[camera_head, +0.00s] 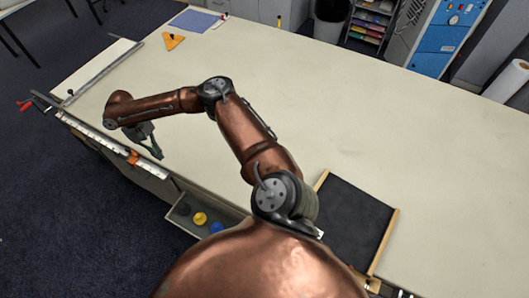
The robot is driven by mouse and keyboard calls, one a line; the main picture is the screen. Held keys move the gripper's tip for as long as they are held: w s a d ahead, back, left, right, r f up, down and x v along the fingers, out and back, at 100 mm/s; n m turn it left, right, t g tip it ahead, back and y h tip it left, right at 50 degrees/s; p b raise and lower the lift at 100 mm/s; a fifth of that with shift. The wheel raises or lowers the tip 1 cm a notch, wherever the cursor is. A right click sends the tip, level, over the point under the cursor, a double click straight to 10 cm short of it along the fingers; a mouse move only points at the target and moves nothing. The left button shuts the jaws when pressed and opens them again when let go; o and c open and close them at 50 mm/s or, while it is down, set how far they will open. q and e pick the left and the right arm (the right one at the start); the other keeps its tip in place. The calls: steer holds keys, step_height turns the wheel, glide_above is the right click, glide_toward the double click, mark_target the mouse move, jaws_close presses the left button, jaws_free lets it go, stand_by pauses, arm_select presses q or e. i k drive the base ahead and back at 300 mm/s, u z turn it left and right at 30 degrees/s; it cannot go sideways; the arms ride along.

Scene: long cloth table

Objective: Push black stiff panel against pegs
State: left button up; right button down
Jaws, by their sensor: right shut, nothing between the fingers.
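A black flat panel (350,225) lies on the right part of the table near its front edge. Light wooden strips (389,243) run along its left and right sides. My arm hides part of its left side. I cannot pick out any pegs with certainty. My right gripper (154,150) is shut and empty, low over the front edge of the table at the left, far from the panel. My left gripper is not in view.
The long pale table (400,130) is clear in the middle. A metal straightedge (105,70), an orange triangular piece (173,41) and a blue sheet (195,20) lie at the far left. An open drawer (180,219) with yellow and blue items juts out in front.

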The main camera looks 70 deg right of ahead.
mark_target(357, 226)
steer(key=u, duration=0.1)
steer(key=k, duration=0.6)
steer(key=z, duration=1.05)
